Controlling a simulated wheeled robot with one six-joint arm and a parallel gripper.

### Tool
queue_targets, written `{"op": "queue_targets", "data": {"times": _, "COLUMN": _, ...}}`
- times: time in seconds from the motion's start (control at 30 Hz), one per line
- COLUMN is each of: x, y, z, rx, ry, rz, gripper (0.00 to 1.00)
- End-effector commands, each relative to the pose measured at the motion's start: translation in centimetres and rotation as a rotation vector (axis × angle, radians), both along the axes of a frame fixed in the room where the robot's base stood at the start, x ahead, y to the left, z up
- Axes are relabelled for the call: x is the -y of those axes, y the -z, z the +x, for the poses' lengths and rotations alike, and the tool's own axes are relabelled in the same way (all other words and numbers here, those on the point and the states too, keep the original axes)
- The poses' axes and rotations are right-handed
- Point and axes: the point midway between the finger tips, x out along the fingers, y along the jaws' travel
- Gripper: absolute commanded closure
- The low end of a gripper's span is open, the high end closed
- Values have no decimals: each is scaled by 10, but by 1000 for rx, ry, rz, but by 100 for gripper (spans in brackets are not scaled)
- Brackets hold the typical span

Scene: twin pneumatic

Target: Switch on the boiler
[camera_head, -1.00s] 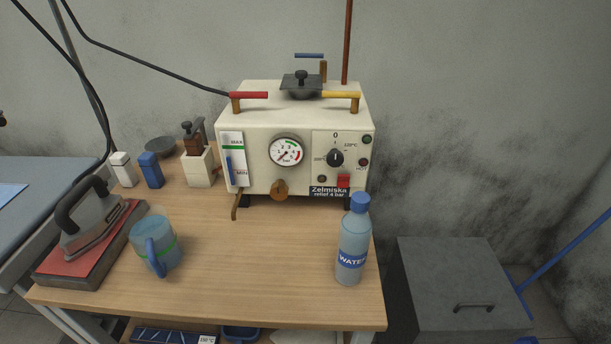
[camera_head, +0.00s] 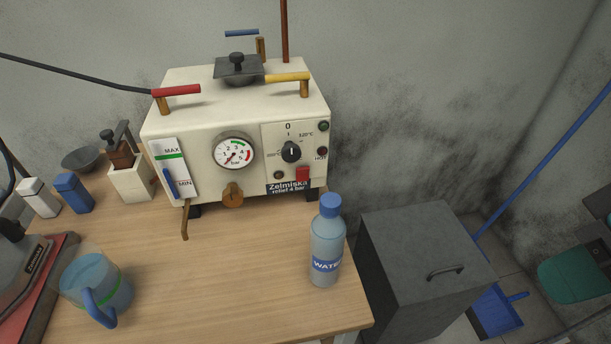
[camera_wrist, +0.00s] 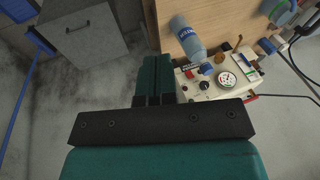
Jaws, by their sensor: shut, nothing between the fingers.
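The boiler (camera_head: 190,112) is a cream box at the back of the wooden table. Its front has a pressure gauge (camera_head: 233,152), a black rotary knob (camera_head: 291,152) under a "0" mark, and a red switch (camera_head: 302,174) below the knob. A green lamp (camera_head: 323,126) and a dark "HOT" lamp (camera_head: 321,152) sit at the panel's right edge and look unlit. My gripper (camera_wrist: 153,78) is shut and empty in the wrist view, with teal fingers left of the boiler (camera_wrist: 240,94) in that picture and apart from it.
A water bottle (camera_head: 326,250) stands at the table's front right, before the boiler. A grey bin (camera_head: 415,250) and a blue dustpan (camera_head: 497,310) are right of the table.

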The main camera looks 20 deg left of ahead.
Motion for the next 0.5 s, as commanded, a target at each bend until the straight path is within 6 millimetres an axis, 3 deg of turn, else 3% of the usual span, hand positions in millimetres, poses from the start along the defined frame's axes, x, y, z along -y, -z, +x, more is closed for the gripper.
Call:
{"op": "queue_targets", "data": {"times": 0.17, "x": 0, "y": 1, "z": 0, "rx": 3, "ry": -4, "rz": 2, "gripper": 100}}
{"op": "queue_targets", "data": {"times": 0.27, "x": -7, "y": 13, "z": 5, "rx": 34, "ry": -60, "rz": 27, "gripper": 100}}
{"op": "queue_targets", "data": {"times": 0.37, "x": -26, "y": 37, "z": 16, "rx": 116, "ry": -204, "rz": 91, "gripper": 100}}
{"op": "queue_targets", "data": {"times": 0.5, "x": -63, "y": 82, "z": 40, "rx": 345, "ry": -520, "rz": 235, "gripper": 100}}
